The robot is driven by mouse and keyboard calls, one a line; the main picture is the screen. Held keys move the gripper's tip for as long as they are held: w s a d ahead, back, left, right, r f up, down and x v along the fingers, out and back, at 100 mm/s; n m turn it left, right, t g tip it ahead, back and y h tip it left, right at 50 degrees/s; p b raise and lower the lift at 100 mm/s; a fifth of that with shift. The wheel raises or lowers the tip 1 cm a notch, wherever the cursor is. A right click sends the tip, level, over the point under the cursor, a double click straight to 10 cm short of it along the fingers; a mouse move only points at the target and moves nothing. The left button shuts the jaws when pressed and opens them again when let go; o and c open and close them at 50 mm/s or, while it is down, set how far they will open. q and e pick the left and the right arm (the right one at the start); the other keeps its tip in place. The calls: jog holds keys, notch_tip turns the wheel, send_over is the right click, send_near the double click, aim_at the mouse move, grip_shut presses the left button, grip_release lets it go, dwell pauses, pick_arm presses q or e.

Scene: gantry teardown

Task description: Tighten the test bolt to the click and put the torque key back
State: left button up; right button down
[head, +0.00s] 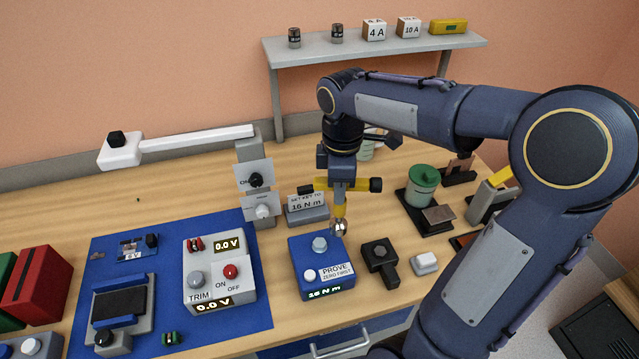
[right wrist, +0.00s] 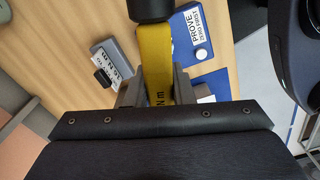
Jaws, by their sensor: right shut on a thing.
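My right gripper (head: 341,197) is shut on the yellow torque key (head: 361,184), which has a black knob at its end. The key's yellow bar also shows between the fingers in the right wrist view (right wrist: 155,60). Below the gripper a yellow piece ends in a metal tip, just right of and apparently above the test bolt (head: 320,243). I cannot tell whether they touch. The bolt stands on a blue test block (head: 309,267) with a white button, a "PROVE ZERO FIRST" label and a "16 N m" display. My left gripper is not in view.
A grey stand (head: 307,213) with a "SET KEY TO 16 N m" card is behind the block. A black fixture (head: 380,258) and a white button box (head: 424,262) are to its right. A meter box (head: 218,268) sits on the blue mat (head: 250,315) at left.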

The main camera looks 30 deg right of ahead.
jog(key=s+d+f+n+p, duration=0.1)
jog(key=s+d+n, duration=0.2)
jog(key=s+d, duration=0.3)
jog(key=d, duration=0.3)
jog(key=shift+f+n, duration=0.15)
jog(key=shift+n, duration=0.25)
jog(key=shift+f+b, duration=1.85)
jog(key=shift+f, duration=0.95)
jog(key=shift+f+b, duration=0.65)
jog(key=shift+f, duration=0.2)
jog(key=shift+f+b, duration=1.1)
jog(key=shift+f, duration=0.35)
jog(key=c, duration=1.2)
grip_release()
jog(key=shift+r, duration=0.15)
jog(key=shift+o, duration=0.2)
